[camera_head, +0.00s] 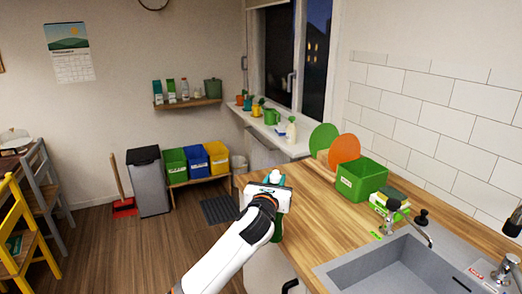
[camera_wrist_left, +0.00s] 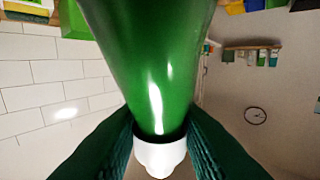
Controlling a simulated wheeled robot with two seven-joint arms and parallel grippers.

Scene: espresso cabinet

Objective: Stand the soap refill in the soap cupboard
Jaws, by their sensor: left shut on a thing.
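The soap refill appears to be a green bottle with a white cap; its green body fills the upper middle of the left wrist view (camera_wrist_left: 155,60) and its cap (camera_wrist_left: 160,158) is at the bottom. My left gripper (camera_wrist_left: 158,135) is shut on it near the cap. In the head view my left gripper (camera_head: 268,192) is at the counter's front edge, with the white cap (camera_head: 276,177) above it and green (camera_head: 278,228) showing below. A pale cabinet front (camera_head: 262,270) with a dark handle shows under the counter; I cannot tell whether it is the soap cupboard. My right gripper is not in view.
The wooden counter (camera_head: 310,205) carries a green box (camera_head: 361,181), a sponge pack (camera_head: 388,204), a tap (camera_head: 408,222) and the sink (camera_head: 385,268). A grey bin (camera_head: 148,182) and coloured boxes (camera_head: 196,162) stand at the back. The floor (camera_head: 130,240) at left centre is clear.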

